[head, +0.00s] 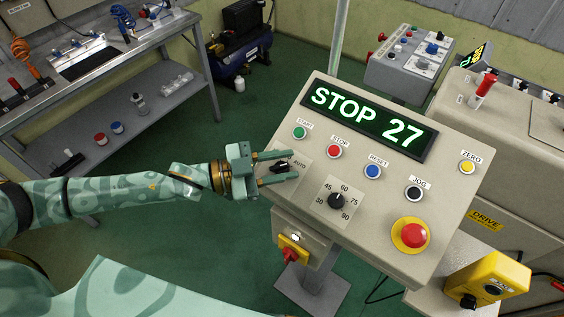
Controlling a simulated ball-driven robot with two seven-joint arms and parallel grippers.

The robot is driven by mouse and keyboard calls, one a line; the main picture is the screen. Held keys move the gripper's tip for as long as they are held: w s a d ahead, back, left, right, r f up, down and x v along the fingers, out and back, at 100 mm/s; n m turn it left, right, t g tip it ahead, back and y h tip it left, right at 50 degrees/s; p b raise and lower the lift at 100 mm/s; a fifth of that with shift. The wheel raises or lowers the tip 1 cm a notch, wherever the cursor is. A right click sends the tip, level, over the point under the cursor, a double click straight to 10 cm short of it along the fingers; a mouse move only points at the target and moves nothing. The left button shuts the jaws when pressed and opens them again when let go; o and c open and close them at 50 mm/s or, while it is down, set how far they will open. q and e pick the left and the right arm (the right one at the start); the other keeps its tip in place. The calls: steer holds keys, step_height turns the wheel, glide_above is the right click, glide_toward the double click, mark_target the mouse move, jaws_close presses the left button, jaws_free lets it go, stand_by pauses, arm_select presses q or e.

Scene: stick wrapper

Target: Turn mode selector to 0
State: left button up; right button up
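The mode selector (282,167) is a black knob on the left side of the tilted beige control panel (318,247). The word AUTO shows just right of it, while its other markings are hidden by my gripper or too small to read. My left gripper (288,166) reaches in from the left, with one finger above the knob and one below it in the picture. The fingers are apart with visible gaps to the knob; I cannot tell whether either touches it. The display (368,117) reads STOP 27. My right gripper is out of view.
Near the selector are a green START button (299,132), a red STOP button (334,152), a blue RESET button (373,171) and a numbered dial (337,200). A red emergency button (413,235) is at lower right. A workbench (130,53) stands at left.

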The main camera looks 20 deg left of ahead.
arm_select(q)
steer(key=shift+d, duration=0.1)
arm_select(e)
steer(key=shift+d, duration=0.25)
arm_select(q)
jaws_close()
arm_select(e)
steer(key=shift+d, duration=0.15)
